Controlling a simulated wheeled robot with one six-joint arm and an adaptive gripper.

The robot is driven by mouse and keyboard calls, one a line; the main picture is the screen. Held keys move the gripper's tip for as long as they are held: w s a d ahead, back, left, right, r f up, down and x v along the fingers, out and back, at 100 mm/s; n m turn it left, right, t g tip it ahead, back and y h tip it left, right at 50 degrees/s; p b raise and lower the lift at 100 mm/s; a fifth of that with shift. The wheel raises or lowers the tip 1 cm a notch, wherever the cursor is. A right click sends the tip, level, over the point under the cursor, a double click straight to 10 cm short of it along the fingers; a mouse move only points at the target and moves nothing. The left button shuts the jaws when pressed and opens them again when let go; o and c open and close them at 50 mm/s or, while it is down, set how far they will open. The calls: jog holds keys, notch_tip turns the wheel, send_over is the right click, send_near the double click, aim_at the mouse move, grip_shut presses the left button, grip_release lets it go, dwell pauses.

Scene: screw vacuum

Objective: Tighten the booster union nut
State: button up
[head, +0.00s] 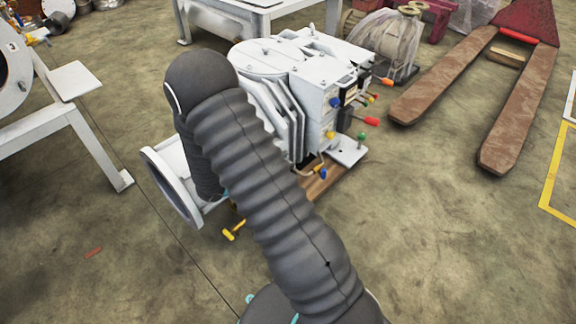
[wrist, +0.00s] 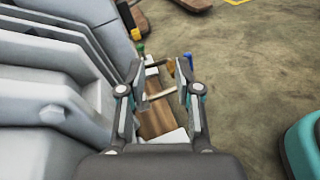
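The white screw vacuum pump (head: 285,62) stands in the middle of the head view, partly hidden behind my arm. Its ribbed side (wrist: 50,75) fills the left of the wrist view. My gripper (wrist: 160,68) is open, with clear space between its two fingers. A thin pale tube (wrist: 160,92) shows between or beyond the fingers, and a blue-capped fitting (wrist: 188,57) shows just past the right fingertip. I cannot tell whether either is touched. I cannot make out the booster union nut for certain. My gripper is hidden behind my arm in the head view.
A wooden base (head: 325,188) lies under the pump. Coloured handles, one red (head: 371,121), stick out on its right. A yellow-handled part (head: 234,230) and a round flange (head: 172,188) are at its left. A pallet jack (head: 525,90) stands right; the front floor is mostly clear.

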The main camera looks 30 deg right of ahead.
jog(key=w+a+f+n+t, duration=0.25)
jog(key=f+n+t, duration=0.25)
jog(key=f, duration=0.4)
jog(key=shift+h, duration=0.3)
jog(key=shift+w+f+x, duration=0.15)
jog(key=shift+x, duration=1.85)
jog(key=shift+w+f+x, duration=0.1)
jog(key=shift+w+x, duration=0.05)
jog(key=shift+x, duration=1.85)
jog(key=shift+a, duration=0.1)
grip_shut()
